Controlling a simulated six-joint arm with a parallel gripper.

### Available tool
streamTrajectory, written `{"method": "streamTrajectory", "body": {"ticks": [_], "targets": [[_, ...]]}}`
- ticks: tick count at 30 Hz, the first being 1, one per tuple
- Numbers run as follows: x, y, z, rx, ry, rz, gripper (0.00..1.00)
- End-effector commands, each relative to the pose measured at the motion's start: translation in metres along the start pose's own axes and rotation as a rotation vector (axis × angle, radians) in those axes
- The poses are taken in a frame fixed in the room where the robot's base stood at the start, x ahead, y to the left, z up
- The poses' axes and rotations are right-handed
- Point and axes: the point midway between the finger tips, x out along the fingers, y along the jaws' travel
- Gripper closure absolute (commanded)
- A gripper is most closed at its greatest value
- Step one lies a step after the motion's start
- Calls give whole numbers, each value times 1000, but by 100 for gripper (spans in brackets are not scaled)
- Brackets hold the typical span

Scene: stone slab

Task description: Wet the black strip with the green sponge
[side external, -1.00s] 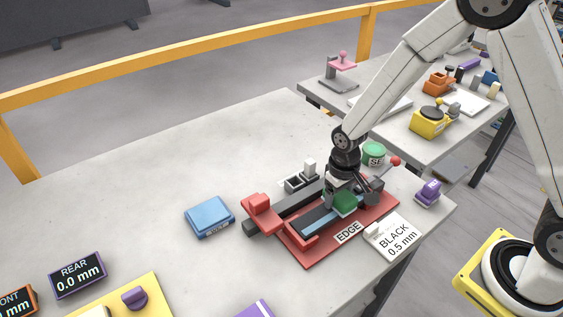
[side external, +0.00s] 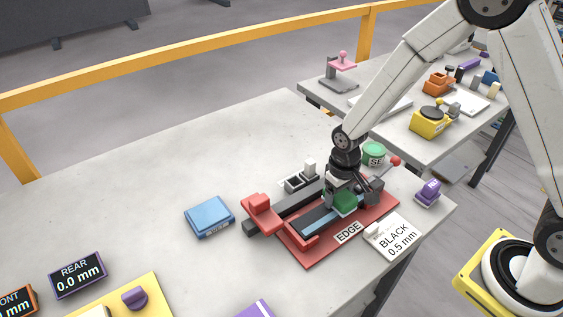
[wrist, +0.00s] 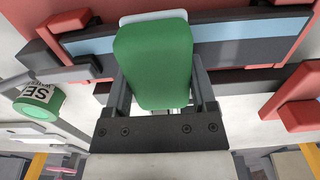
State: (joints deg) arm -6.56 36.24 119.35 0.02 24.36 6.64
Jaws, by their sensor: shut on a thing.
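The green sponge (side external: 345,202) is held in my gripper (side external: 346,193), whose fingers grip its sides in the wrist view (wrist: 157,95). The sponge (wrist: 153,60) is over the far part of the black strip (side external: 309,228), which lies in the red fixture (side external: 377,214). A light blue band (wrist: 245,28) runs along the dark strip in the wrist view. I cannot tell whether the sponge's underside touches the strip. The stretch of strip beneath the sponge is hidden.
A red lever knob (side external: 395,161) and a green round container (side external: 374,153) stand behind the fixture. A white "BLACK 0.5 mm" card (side external: 393,236) lies in front. A blue pad (side external: 209,216) sits left; the slab (side external: 150,190) is clear beyond it.

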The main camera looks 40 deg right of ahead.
Motion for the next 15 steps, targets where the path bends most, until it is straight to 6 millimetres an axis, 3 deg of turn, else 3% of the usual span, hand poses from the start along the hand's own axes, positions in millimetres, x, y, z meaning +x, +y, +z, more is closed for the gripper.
{"method": "streamTrajectory", "body": {"ticks": [6, 15], "targets": [[1, -13, 0, -1, 0, 0, 75], [2, -18, 1, 1, -2, 0, 75]]}}
